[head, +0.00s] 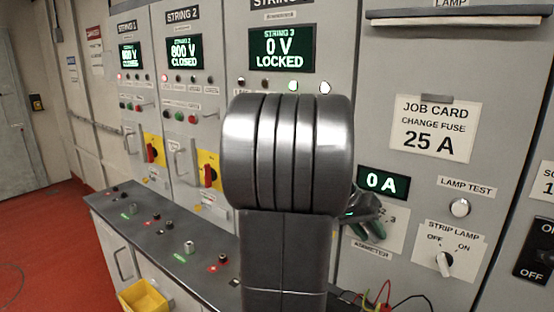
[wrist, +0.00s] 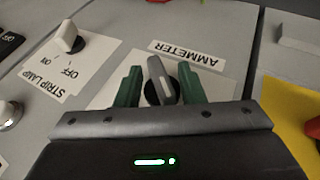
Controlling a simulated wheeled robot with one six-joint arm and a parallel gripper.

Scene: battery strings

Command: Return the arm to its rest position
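My gripper (wrist: 160,82) is open in the wrist view. Its two green fingers stand on either side of the grey ammeter knob (wrist: 161,76), with a gap to each side, so they do not grip it. In the head view my gripper (head: 366,220) is partly hidden behind my own grey arm, close in front of the ammeter plate (head: 372,249). The arm is reached out toward the panel. The ammeter display (head: 383,182) reads 0 A.
The strip lamp switch (head: 444,263) and lamp test button (head: 460,207) are right of my gripper. The String 3 display (head: 282,49) reads 0 V LOCKED. A grey bench (head: 160,225) runs along the left cabinets, with a yellow bin (head: 143,296) below. Red floor (head: 50,245) lies open at left.

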